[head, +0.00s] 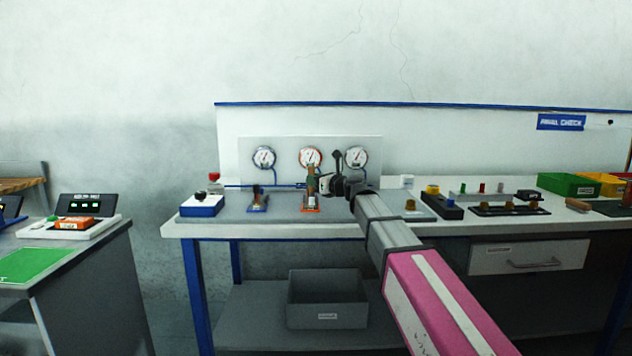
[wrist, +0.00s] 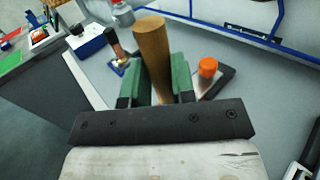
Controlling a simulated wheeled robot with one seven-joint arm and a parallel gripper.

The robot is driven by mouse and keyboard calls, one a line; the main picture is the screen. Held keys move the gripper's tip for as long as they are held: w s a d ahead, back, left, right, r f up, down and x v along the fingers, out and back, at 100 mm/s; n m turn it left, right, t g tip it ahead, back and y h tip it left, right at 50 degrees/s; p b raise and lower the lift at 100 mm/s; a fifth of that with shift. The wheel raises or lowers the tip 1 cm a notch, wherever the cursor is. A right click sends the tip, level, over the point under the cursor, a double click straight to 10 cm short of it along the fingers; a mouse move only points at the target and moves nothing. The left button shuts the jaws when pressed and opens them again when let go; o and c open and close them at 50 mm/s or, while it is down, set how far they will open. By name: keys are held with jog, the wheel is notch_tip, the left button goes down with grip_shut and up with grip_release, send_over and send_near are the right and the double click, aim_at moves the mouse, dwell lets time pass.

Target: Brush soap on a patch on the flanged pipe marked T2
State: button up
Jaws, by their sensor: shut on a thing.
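My gripper (head: 322,185) is over the bench in front of the gauge panel. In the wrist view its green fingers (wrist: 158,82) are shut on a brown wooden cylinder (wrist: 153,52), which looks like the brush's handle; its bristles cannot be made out. A fitting with an orange cap (wrist: 207,67) stands on the bench just right of the fingers. In the head view an orange-based fitting (head: 310,208) is below my gripper, and a blue-based fitting (head: 257,203) stands to its left. No T2 mark is readable, and no soap patch can be made out.
Three gauges (head: 310,158) are on the panel behind, with blue piping. A blue-and-white box (head: 202,205) with a black knob stands at the bench's left end. Blocks and coloured bins (head: 568,185) lie to the right. A grey crate (head: 327,300) is on the shelf below.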

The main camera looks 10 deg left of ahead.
jog(key=shift+a, duration=0.35)
jog(key=shift+s+a, duration=0.1)
jog(key=shift+s+a, duration=0.1)
jog(key=shift+a, duration=0.3)
jog(key=shift+d, duration=0.1)
jog(key=shift+w+d, duration=0.15)
jog(key=shift+d, duration=0.4)
jog(key=shift+w+d, duration=0.15)
jog(key=shift+d, duration=0.35)
jog(key=shift+s+a, duration=0.15)
jog(key=shift+a, duration=0.45)
